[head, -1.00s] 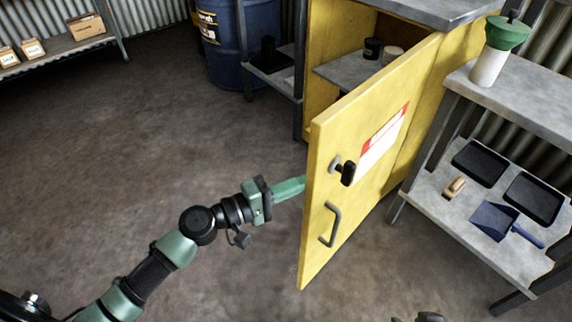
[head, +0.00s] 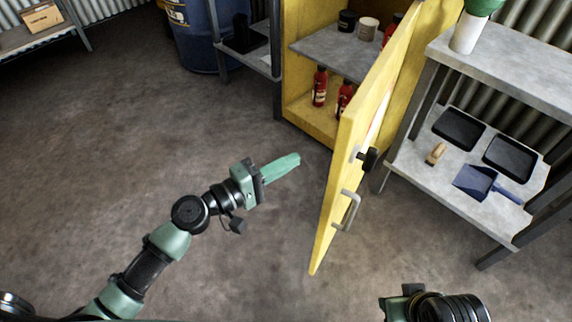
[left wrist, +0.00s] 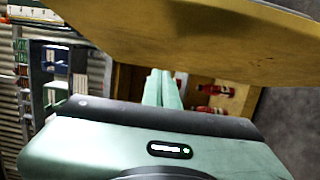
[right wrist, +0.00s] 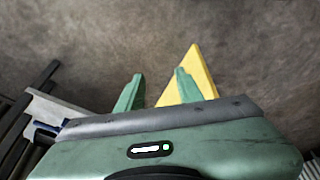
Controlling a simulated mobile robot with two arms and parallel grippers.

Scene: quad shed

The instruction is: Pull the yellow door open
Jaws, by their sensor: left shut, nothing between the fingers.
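The yellow door (head: 350,170) stands wide open, seen almost edge-on, with a grey pull handle (head: 350,210) and a black latch knob (head: 369,158) on its outer face. My left gripper (head: 297,159) is shut and empty, left of the door on its inner side, with floor showing between. In the left wrist view, its fingers (left wrist: 162,85) are together below the door panel (left wrist: 190,35). My right gripper is open and empty in the right wrist view (right wrist: 158,85); the door's yellow corner (right wrist: 194,72) shows beyond it. Its fingers are not clear in the head view.
The yellow cabinet (head: 312,122) holds red bottles (head: 320,86) and dark and pale tins. A grey metal table (head: 490,72) with trays and a dustpan stands close on the right. A blue drum (head: 200,40) is at the back. Floor at left is clear.

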